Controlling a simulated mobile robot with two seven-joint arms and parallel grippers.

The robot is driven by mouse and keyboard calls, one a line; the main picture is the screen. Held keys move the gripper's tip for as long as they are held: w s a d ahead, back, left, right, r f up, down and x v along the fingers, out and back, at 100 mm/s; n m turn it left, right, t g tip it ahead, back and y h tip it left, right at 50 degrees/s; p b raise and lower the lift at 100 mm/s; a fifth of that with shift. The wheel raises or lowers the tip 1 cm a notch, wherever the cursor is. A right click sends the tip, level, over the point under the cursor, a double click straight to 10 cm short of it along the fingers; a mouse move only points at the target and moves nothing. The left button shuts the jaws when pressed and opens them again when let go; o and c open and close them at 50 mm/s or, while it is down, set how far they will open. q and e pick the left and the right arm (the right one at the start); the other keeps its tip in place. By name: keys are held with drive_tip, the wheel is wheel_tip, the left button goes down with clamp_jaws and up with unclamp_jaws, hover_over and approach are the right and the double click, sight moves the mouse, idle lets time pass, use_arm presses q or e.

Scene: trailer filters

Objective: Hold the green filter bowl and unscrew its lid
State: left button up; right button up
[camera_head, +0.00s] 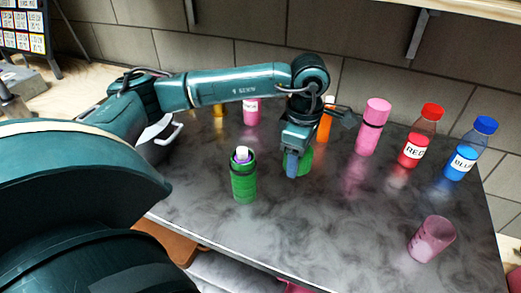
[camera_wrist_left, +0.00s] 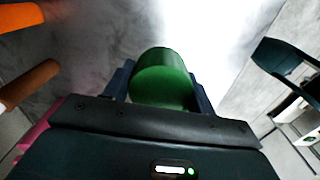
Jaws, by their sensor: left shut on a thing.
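The green filter bowl (camera_head: 243,185) stands upright on the dark table. Its top is open, and a white and purple filter (camera_head: 242,154) shows inside it. My left gripper (camera_head: 291,164) is to the right of the bowl, apart from it, pointing down. It is shut on the green lid (camera_head: 305,160), which is partly hidden behind the fingers. In the left wrist view the green lid (camera_wrist_left: 163,80) sits between the two fingers. I cannot tell whether the lid touches the table. My right gripper is not in view.
To the right stand a pink canister (camera_head: 372,128), a red bottle (camera_head: 420,137) and a blue bottle (camera_head: 470,150). A pink cup (camera_head: 432,239) is near the front right. Orange bottles (camera_head: 325,122) and another pink bottle (camera_head: 251,112) stand behind my arm. The table's front middle is clear.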

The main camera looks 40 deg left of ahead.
use_arm(q)
drive_tip(key=w+a+n, duration=0.3)
drive_tip(key=a+n, duration=0.2)
drive_tip(key=n, duration=0.9)
drive_tip(key=n+b, duration=0.2)
drive_tip(key=n, duration=1.9)
hover_over(266, 161)
drive_tip(key=shift+n, duration=0.5)
wheel_tip(266, 161, down, 5)
drive_tip(key=shift+s+r, duration=0.1)
drive_tip(key=shift+f, duration=2.75)
drive_tip(key=o, duration=0.6)
drive_tip(key=shift+f, duration=0.15)
drive_tip(key=o, duration=0.5)
